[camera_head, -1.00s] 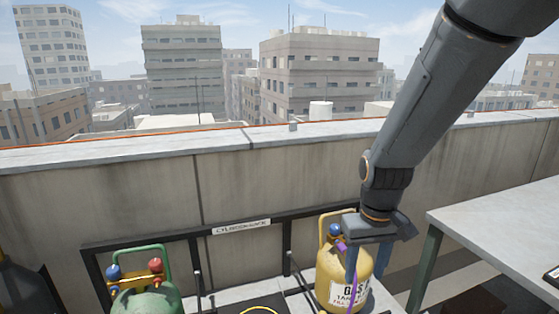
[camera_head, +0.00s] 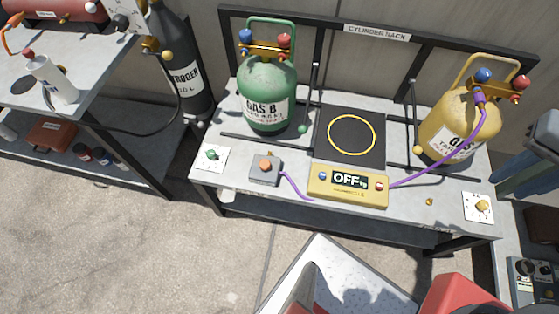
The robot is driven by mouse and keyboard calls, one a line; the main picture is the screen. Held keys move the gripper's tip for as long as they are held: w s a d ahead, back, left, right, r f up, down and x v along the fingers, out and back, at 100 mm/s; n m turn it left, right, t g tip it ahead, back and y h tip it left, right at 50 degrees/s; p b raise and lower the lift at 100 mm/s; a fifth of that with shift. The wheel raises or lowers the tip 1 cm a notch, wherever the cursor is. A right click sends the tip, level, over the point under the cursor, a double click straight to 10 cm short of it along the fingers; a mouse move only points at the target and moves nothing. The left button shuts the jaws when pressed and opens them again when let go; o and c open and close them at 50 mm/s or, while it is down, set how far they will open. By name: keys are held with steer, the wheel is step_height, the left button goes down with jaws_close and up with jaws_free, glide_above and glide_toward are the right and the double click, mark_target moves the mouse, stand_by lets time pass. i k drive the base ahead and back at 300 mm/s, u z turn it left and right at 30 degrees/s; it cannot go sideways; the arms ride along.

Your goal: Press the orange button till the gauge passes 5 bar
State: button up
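An orange button (camera_head: 265,165) sits on a small grey box (camera_head: 264,176) near the front left of the bench. A purple cable leads from the box towards a yellow unit (camera_head: 347,192) whose display (camera_head: 350,181) reads OFF. No gauge with a readable bar value shows; the small gauges and knobs on the cylinders are too small to read.
A green cylinder (camera_head: 266,95) stands behind the button and a yellow cylinder (camera_head: 460,125) stands at the bench's right. A black plate (camera_head: 350,112) with a yellow ring lies between them. A dark nitrogen cylinder (camera_head: 180,75) is at left.

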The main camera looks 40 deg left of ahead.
mark_target(264, 165)
steer(key=z, duration=0.1)
steer(key=k, duration=0.3)
steer(key=u, duration=1.95)
